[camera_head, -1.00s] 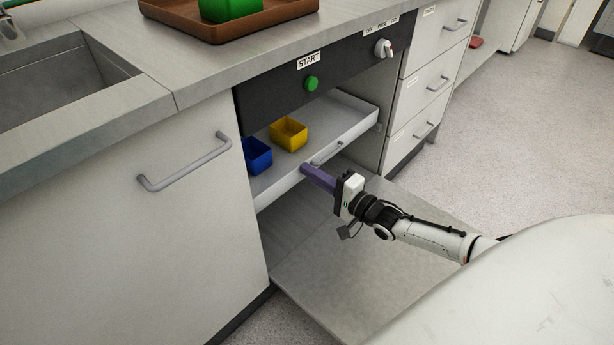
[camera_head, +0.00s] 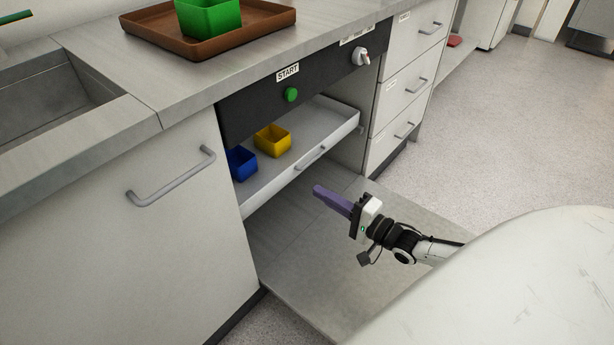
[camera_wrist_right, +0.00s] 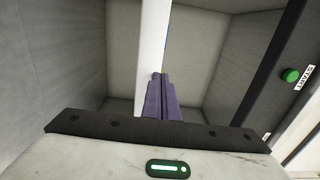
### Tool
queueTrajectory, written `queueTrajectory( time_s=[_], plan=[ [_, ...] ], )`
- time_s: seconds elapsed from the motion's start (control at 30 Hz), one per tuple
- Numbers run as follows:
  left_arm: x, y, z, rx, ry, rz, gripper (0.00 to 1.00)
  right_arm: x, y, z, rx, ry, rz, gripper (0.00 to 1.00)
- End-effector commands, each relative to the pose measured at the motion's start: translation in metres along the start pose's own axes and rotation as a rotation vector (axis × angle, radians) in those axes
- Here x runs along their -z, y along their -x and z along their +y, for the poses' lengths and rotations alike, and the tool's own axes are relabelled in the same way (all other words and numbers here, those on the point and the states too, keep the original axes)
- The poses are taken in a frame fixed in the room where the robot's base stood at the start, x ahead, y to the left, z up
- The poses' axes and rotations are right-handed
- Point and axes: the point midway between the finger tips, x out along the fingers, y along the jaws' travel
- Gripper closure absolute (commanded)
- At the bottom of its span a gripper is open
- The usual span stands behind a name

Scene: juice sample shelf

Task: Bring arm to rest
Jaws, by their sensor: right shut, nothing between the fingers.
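My right gripper (camera_head: 318,191) is shut and empty, its purple fingers together. In the head view it hangs in the air in front of the pulled-out shelf (camera_head: 335,117), apart from the shelf's handle and above the fold-down door. The right wrist view shows the same closed fingers (camera_wrist_right: 158,78) pointing into the cabinet. My right arm comes in from the lower right. My left gripper is not in view.
A yellow bin (camera_head: 272,140) and a blue bin (camera_head: 241,163) stand on the shelf. The open door (camera_head: 330,270) lies flat below my gripper. A brown tray (camera_head: 150,25) with a green bin (camera_head: 210,18) is on the counter. Free floor (camera_head: 500,130) lies to the right.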

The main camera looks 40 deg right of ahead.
Motion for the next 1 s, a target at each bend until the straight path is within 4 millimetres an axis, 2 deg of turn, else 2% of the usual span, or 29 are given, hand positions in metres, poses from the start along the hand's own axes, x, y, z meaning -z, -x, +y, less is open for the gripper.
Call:
queueTrajectory(
  time_s=[0.1, 0.23, 0.57, 0.67, 0.77, 0.9, 1.0],
  plan=[
    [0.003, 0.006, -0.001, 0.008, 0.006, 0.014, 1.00, 0.000, 0.022, -0.001, -0.002, 0.001, 0.000, 1.00],
    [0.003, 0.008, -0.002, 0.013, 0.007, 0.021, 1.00, -0.001, 0.036, 0.000, -0.001, 0.001, -0.002, 1.00],
    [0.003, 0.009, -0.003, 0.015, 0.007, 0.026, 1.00, -0.001, 0.042, 0.000, 0.001, 0.001, -0.002, 1.00],
    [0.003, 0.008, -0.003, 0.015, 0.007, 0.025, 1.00, -0.009, 0.040, 0.004, -0.017, 0.011, -0.007, 1.00],
    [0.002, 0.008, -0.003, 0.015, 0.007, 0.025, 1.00, -0.036, 0.035, 0.017, -0.082, 0.064, -0.027, 1.00],
    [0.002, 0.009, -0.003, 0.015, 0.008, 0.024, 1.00, -0.103, 0.029, 0.041, -0.242, 0.231, -0.101, 1.00],
    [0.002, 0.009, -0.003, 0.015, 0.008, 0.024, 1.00, -0.150, 0.032, 0.050, -0.361, 0.396, -0.181, 1.00]
  ],
)
